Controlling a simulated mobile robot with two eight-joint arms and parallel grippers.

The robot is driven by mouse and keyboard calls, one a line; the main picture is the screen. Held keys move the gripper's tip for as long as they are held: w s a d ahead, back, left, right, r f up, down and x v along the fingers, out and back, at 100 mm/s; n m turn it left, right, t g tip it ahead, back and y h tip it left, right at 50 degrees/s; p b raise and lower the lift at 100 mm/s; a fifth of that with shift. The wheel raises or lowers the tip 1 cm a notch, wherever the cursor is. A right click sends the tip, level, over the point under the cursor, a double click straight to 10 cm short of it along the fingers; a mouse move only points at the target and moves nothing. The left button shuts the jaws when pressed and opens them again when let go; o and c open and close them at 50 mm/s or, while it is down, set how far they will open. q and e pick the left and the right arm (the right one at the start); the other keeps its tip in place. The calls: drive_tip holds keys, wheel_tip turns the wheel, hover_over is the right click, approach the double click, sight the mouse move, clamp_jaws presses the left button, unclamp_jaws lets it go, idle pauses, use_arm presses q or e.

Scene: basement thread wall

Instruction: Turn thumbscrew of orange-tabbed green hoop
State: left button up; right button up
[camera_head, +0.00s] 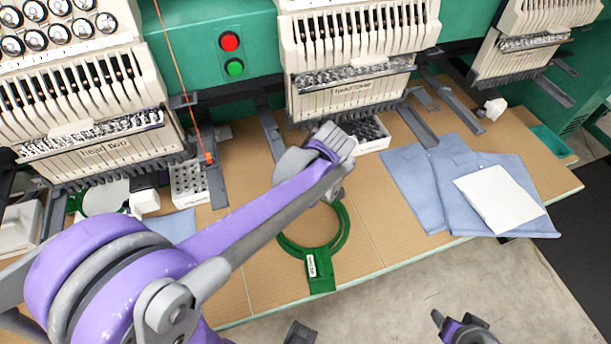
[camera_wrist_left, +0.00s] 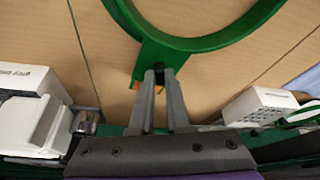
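The green hoop (camera_head: 342,244) lies on the brown table below the middle machine head, with a labelled green tab (camera_head: 318,271) toward the table's front edge. In the left wrist view the hoop's ring (camera_wrist_left: 205,42) curves across the top, and small orange tabs (camera_wrist_left: 136,85) show at its clamp. A small dark thumbscrew (camera_wrist_left: 159,76) sits between my left fingertips (camera_wrist_left: 160,73), which appear closed on it. My left gripper (camera_head: 332,146) reaches over the far side of the hoop in the head view; its own arm hides the contact.
Machine heads (camera_head: 350,50) overhang the table's back. White trays (camera_head: 188,182) stand beneath them, one close behind my left gripper. Blue cloths (camera_head: 425,185) with a white sheet (camera_head: 498,198) lie at right. Bare table (camera_head: 385,232) lies right of the hoop.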

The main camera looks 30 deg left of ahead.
use_arm(q)
drive_tip(key=o, duration=0.6)
drive_tip(key=p+v, duration=0.1)
drive_tip(key=v, duration=1)
drive_tip(key=shift+f, duration=0.1)
